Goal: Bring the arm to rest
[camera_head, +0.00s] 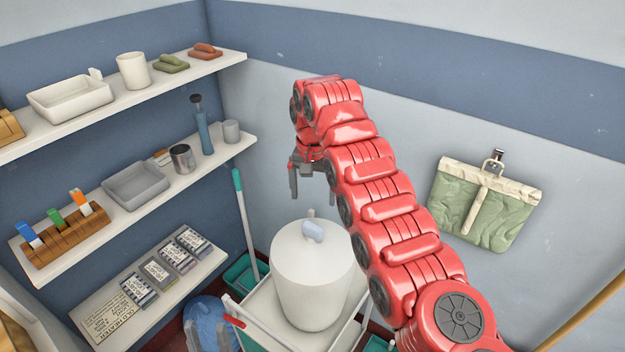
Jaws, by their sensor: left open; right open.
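My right arm (385,205), red and segmented, rises from the lower right and reaches up toward the middle of the view. Its grey gripper (312,185) hangs fingers down, open and empty, above and behind the white lidded drum (312,280). The rest of my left arm is out of view. I see nothing held in either gripper.
The drum stands on a white trolley (258,320). Left wall shelves (195,75) hold a basin, cups, brushes and boxes. A teal-handled pole (246,220) leans in the corner. A green cloth bag (483,205) hangs on the right wall. Wall space between arm and bag is clear.

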